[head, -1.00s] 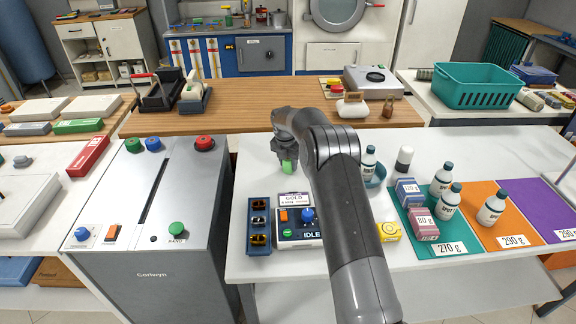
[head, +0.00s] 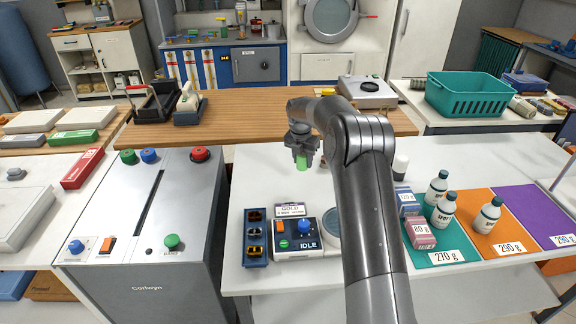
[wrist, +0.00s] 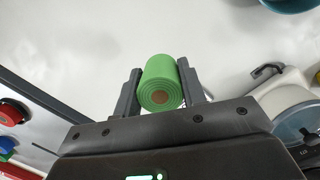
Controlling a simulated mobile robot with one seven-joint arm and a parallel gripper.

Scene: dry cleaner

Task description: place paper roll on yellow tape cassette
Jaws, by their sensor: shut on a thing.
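The paper roll is a green roll with a brown core, seen end-on in the wrist view (wrist: 160,82). My gripper (wrist: 158,90) is shut on it, one finger on each side. In the head view my gripper (head: 302,156) points down, with the green roll (head: 302,165) below its fingers, above the white table behind the control box. No yellow tape cassette shows clearly now; a yellow item seen earlier right of the control box is hidden behind my arm.
A control box marked IDLE (head: 295,240) and a blue tray (head: 256,262) stand at the front. Bottles (head: 486,216) and small boxes (head: 420,236) stand right, on coloured mats. A grey press (head: 150,220) stands left. The white table behind the control box is clear.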

